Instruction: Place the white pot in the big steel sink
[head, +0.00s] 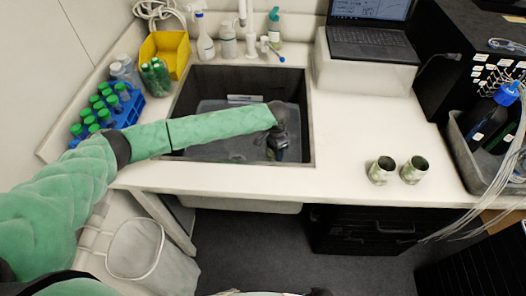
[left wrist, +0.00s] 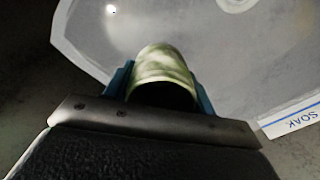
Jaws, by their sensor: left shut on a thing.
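The big steel sink (head: 204,82) is a dark rectangular basin set in the white counter, in the head view. A translucent tub (head: 212,150) sits inside it and also shows in the left wrist view (left wrist: 235,65). My left gripper (head: 278,150) points down into the right side of the sink. In the left wrist view, its blue fingers are shut on a pale, green-tinged white pot (left wrist: 162,66) with a dark opening. The pot is over the tub area; whether it touches the bottom cannot be told. In the head view, the pot is hidden by my gripper. My right gripper is not in view.
Bottles and a faucet line the back. A laptop (head: 370,40) stands back right. The front right counter is mostly clear.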

